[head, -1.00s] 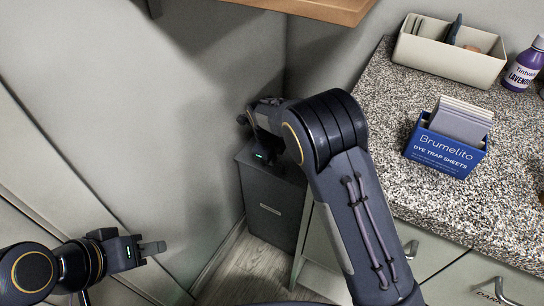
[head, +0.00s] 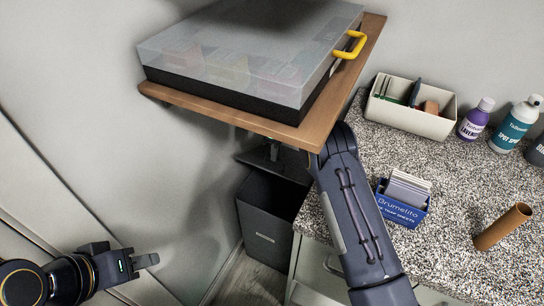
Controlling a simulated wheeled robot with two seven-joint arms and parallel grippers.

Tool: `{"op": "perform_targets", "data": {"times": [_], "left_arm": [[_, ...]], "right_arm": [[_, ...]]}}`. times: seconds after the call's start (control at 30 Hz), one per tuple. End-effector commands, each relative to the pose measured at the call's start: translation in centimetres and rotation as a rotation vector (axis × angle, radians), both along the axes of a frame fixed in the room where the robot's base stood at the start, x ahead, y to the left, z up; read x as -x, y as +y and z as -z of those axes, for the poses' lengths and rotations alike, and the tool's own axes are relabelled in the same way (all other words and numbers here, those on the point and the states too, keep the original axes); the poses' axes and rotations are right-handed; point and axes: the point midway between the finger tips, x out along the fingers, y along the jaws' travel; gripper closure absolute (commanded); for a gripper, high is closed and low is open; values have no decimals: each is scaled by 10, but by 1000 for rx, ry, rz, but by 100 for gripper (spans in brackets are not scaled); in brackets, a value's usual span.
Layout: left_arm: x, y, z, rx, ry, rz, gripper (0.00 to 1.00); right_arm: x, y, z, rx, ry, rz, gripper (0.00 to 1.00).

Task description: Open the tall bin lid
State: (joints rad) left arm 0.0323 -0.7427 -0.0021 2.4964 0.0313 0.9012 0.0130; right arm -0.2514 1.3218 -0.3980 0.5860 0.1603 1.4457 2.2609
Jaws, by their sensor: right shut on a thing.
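The tall dark grey bin (head: 266,236) stands on the floor between the wall and the counter. Its lid (head: 290,168) is raised at the back and the dark inside shows. My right arm reaches over the counter's edge and goes behind the wooden shelf. My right gripper (head: 272,154) is mostly hidden under the shelf, shut on the lid. My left gripper (head: 150,260) is at the lower left, away from the bin, with nothing seen in it. Its fingers overlap in this view, so their gap cannot be judged.
A wooden wall shelf (head: 316,125) with a clear-topped case (head: 240,60) hangs over the bin. The speckled counter (head: 440,240) at right holds a dye sheet box (head: 402,208), a cream caddy (head: 415,117), bottles and a brown tube (head: 502,226). Bare floor shows beside the bin.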

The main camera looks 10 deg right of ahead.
Motion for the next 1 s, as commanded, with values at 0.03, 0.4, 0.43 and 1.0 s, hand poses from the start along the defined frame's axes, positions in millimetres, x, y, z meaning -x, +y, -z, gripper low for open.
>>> {"op": "perform_targets", "data": {"times": [0.03,0.4,0.43,1.0], "left_arm": [[0,0,-8,0,0,0,64],[0,0,-16,0,0,0,64],[0,0,-16,0,0,0,64],[0,0,-16,0,0,0,64]], "right_arm": [[-6,-6,-6,5,-12,4,100],[-16,-14,-11,9,-14,5,100],[-16,-14,-11,10,-14,5,100],[-15,-13,-11,10,-9,5,69]]}}
